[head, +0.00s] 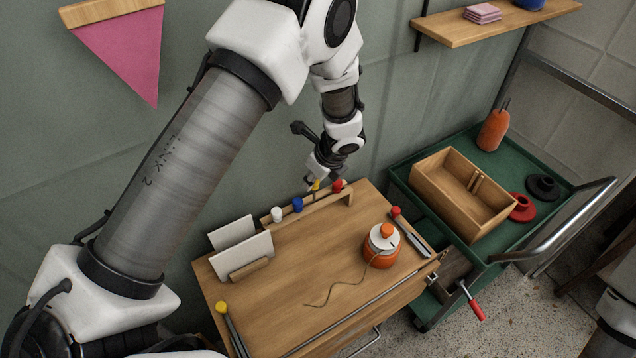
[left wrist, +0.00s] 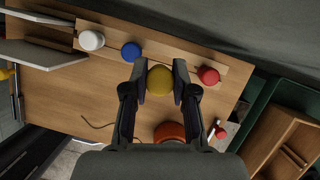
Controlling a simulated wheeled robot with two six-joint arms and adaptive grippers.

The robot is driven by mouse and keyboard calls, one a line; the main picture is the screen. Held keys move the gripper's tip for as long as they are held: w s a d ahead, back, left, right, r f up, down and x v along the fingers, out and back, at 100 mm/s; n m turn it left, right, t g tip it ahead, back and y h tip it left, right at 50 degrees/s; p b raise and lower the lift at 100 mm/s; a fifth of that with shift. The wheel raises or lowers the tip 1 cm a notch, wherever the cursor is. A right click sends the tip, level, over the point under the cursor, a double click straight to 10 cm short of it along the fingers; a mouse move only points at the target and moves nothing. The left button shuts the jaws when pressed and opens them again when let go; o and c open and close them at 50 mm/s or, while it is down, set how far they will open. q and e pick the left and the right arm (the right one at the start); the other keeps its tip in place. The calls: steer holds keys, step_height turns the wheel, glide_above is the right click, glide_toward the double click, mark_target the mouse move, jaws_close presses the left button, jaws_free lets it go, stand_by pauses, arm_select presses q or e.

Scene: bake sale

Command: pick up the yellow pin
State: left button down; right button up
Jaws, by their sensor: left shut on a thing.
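The yellow pin (left wrist: 160,80) has a round yellow head, which sits between the two fingers of my left gripper (left wrist: 160,82) in the left wrist view. The fingers are shut on it from both sides. In the head view the pin (head: 315,186) shows as a small yellow spot below my left gripper (head: 322,178), at the wooden rack (head: 325,205). Its lower part is hard to make out, so I cannot tell whether it is still seated in the rack. White (head: 277,214), blue (head: 297,204) and red (head: 337,185) pins stand along the rack.
A twine dispenser (head: 381,247) with an orange base and trailing string stands on the wooden table (head: 300,270). White cards (head: 240,247) stand at the left. A green cart (head: 520,168) with a wooden box (head: 462,192) is at the right.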

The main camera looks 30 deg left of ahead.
arm_select(q)
steer(key=s+b, duration=0.7)
steer(key=s, duration=0.9)
steer(key=shift+a+b, duration=0.2)
steer(key=shift+b, duration=0.2)
steer(key=shift+s+f, duration=0.1)
